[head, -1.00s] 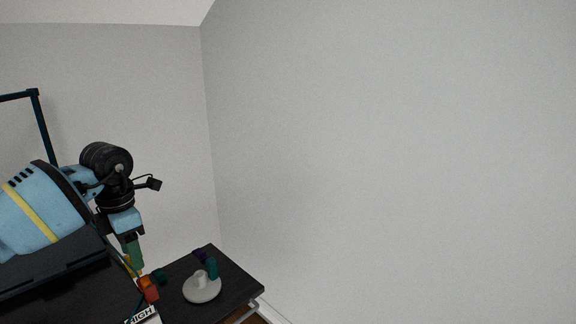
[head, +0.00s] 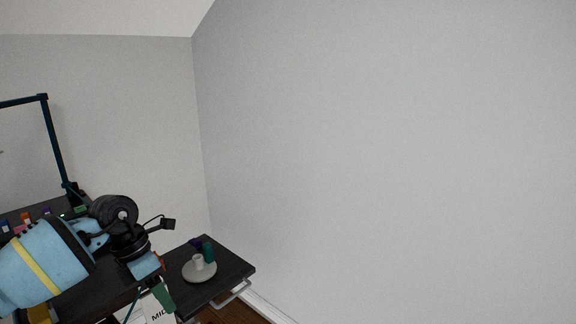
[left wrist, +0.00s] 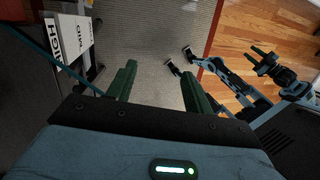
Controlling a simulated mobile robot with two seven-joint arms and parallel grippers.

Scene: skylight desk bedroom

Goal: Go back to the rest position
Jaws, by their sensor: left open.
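My left gripper (head: 158,294) is low in the head view, beside the dark desk (head: 226,281) and near a white sign. In the left wrist view its two green fingers (left wrist: 157,84) are apart, with only grey floor between them. My right gripper (left wrist: 262,56) seems to show at the right of the left wrist view, above wooden floor. It is small there, and its jaw gap is unclear. It is outside the head view.
A pale round dish (head: 199,274) with a white cup and a teal item (head: 208,252) stand on the desk corner. A lamp arm (head: 55,140) rises at the left. Signs (left wrist: 54,45) show left in the wrist view. Bare wall (head: 400,150) fills the right.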

